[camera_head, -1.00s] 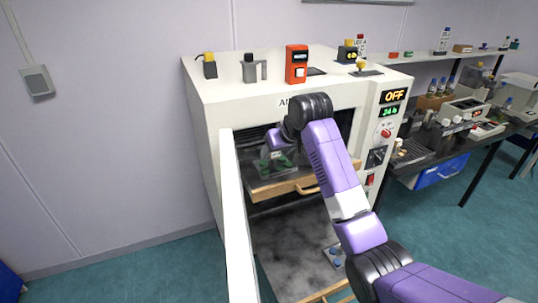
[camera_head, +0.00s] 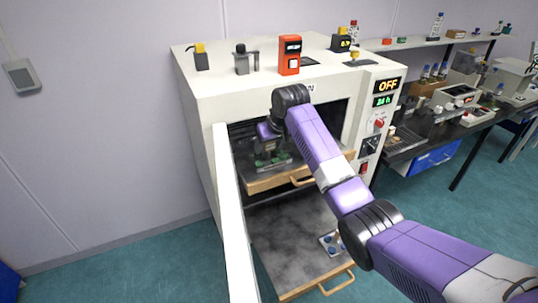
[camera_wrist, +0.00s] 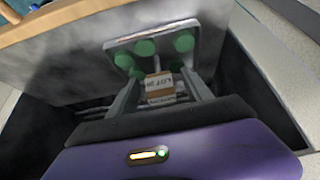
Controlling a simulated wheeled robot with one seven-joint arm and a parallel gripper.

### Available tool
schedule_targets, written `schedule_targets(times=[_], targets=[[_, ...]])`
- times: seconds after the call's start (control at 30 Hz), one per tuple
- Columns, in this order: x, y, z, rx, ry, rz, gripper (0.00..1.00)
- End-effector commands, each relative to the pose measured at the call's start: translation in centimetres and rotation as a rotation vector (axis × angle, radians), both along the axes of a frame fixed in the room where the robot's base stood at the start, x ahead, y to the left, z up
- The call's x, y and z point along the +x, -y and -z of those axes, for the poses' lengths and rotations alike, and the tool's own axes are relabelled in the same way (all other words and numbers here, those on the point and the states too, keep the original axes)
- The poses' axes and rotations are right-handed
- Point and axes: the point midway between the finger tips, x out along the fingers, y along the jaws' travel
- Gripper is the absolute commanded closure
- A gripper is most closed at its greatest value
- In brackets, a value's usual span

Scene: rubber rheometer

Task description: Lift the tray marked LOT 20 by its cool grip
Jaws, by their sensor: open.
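A metal tray with several green discs (camera_head: 260,163) lies on the upper pulled-out shelf of an open oven. In the wrist view, the same tray (camera_wrist: 190,63) shows its green discs beyond my fingers. A small tan and white label block (camera_wrist: 160,86) sits at its near side, between my fingers. Its print reads "LOT", upside down; the number is not clear. My gripper (camera_wrist: 160,88) is open around this block, with a finger on each side; contact is not clear. In the head view, my gripper (camera_head: 267,143) is over the upper shelf, partly hidden by my wrist.
A second tray with blue discs (camera_head: 331,242) lies on the lower shelf (camera_head: 280,240). The open white door (camera_head: 232,215) stands close left of my arm. The upper shelf's wooden front (camera_head: 267,184) and the oven body (camera_head: 205,110) surround the gripper. A bench (camera_head: 470,125) is at right.

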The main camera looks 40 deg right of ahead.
Motion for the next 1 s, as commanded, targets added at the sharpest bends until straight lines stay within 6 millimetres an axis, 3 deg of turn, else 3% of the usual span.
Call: schedule_targets(times=[0.2,0.5,1.0], targets=[[0.06,-0.01,0.03,-0.001,0.001,-0.001,0.44],[0.05,-0.02,0.01,-0.001,0.001,-0.001,1.00],[-0.05,0.18,-0.48,-0.002,0.006,-0.001,1.00]])
